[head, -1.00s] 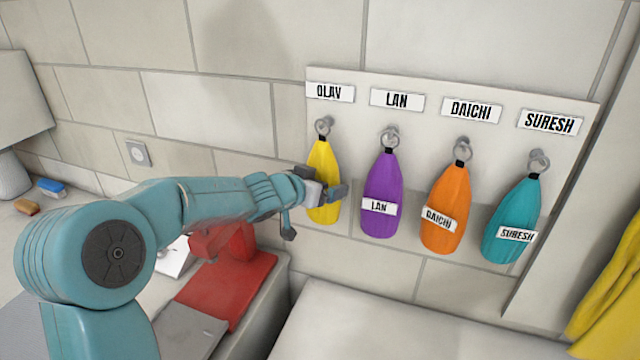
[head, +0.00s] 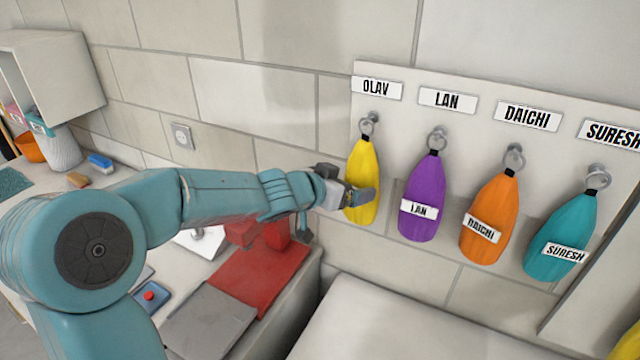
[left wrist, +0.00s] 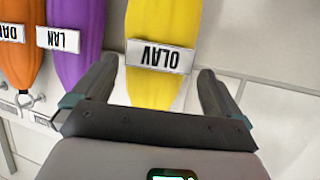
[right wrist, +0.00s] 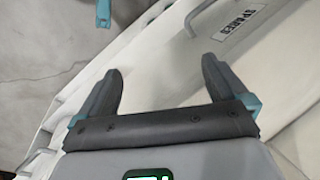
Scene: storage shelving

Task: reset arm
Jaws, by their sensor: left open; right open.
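My left gripper (head: 352,196) is at the yellow tag (head: 364,165), which hangs by a ring from a hook under the OLAV label (head: 375,87). In the left wrist view my left gripper (left wrist: 155,88) is open, with the yellow tag (left wrist: 165,20) and its OLAV label between and beyond the fingers. I cannot tell whether it touches the tag. My right gripper (right wrist: 160,90) is open and empty in the right wrist view, over a pale surface with a SPARES label (right wrist: 245,30). It is not in the head view.
Purple (head: 425,190), orange (head: 487,215) and teal (head: 562,235) tags hang to the right on the white board (head: 470,80). Below stands a counter with a red mat (head: 265,270), a grey laptop-like slab (head: 210,318) and a blue tray (head: 150,297). An open cabinet (head: 60,75) is at left.

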